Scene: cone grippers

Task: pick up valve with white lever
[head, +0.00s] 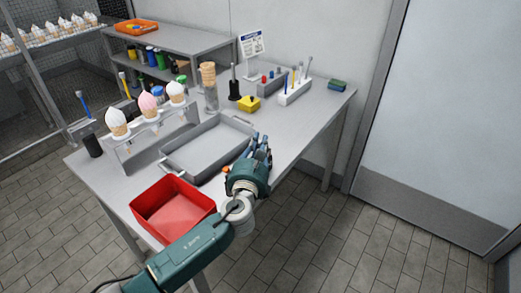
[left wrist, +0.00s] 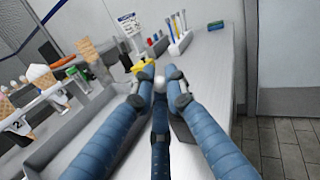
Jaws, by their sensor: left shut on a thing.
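My left gripper (head: 264,150) is over the right end of the grey metal tray, near the table's front edge. In the left wrist view its blue fingers (left wrist: 159,78) close from both sides on a small thing with a white part (left wrist: 158,86). I take this for the valve with the white lever; most of it is hidden by the fingers. In the head view the held thing is hidden by the gripper. My right gripper is not in view.
A red bin (head: 148,203) and the metal tray (head: 190,177) stand on the table, with a cone holder (head: 158,145) behind. A yellow block (head: 249,103), a black holder (head: 234,88) and a white rack (head: 295,92) are farther back. The table's right end is mostly clear.

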